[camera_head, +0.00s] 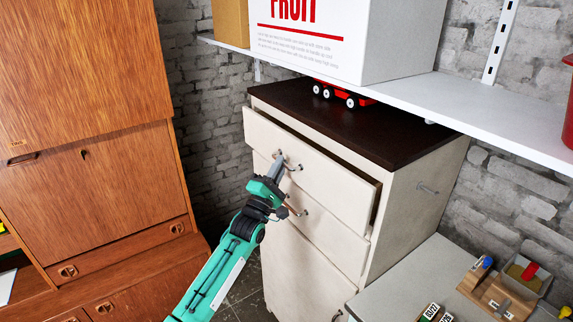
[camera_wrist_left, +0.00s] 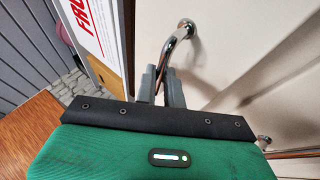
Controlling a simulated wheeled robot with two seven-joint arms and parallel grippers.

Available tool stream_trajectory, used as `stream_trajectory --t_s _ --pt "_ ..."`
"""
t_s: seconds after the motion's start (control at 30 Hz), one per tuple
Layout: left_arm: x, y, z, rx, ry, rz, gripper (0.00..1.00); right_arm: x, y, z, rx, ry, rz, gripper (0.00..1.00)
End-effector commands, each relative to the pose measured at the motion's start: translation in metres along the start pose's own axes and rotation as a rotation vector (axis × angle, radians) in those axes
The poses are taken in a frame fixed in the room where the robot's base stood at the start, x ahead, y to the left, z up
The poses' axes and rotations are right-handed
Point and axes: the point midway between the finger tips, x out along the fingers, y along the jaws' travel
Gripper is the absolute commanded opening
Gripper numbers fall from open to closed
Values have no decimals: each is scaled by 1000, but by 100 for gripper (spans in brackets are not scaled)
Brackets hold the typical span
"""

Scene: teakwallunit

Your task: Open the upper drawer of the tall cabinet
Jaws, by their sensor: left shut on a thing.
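The tall cabinet (camera_head: 408,205) is cream white with a dark brown top, right of centre in the head view. Its upper drawer (camera_head: 335,182) stands partly out, with a dark gap behind its front along the top and right side. The upper drawer's curved metal handle (camera_head: 296,167) also shows in the left wrist view (camera_wrist_left: 178,40). My left gripper (camera_head: 279,163) is at this handle, and its grey fingers (camera_wrist_left: 162,84) are shut on it in the left wrist view. The drawer's inside is mostly hidden. My right gripper is not in view.
A teak wall unit (camera_head: 95,190) stands at the left. A white shelf (camera_head: 470,105) with a large white box (camera_head: 350,45) hangs over the cabinet. A red wheeled toy (camera_head: 340,95) sits on the cabinet top. A grey table (camera_head: 400,280) with wooden items stands at the lower right.

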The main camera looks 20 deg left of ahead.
Motion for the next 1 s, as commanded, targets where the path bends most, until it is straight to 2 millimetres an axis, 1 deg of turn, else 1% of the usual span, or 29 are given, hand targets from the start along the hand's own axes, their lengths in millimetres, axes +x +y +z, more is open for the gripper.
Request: stream_trajectory --t_s 0.03,0.27,0.4,0.6,0.8,1.0 --pt "-9 5 -4 3 0 -4 0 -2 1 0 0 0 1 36" --pt "-56 37 -23 3 0 -7 0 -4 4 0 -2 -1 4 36" --pt "-86 58 -35 4 -1 -7 0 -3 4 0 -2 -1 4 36" --pt "-125 86 -51 3 -1 -6 0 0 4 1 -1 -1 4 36" --pt "-154 107 -63 2 0 -6 0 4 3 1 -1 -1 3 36" --pt "-171 120 -71 1 1 -5 0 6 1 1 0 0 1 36"
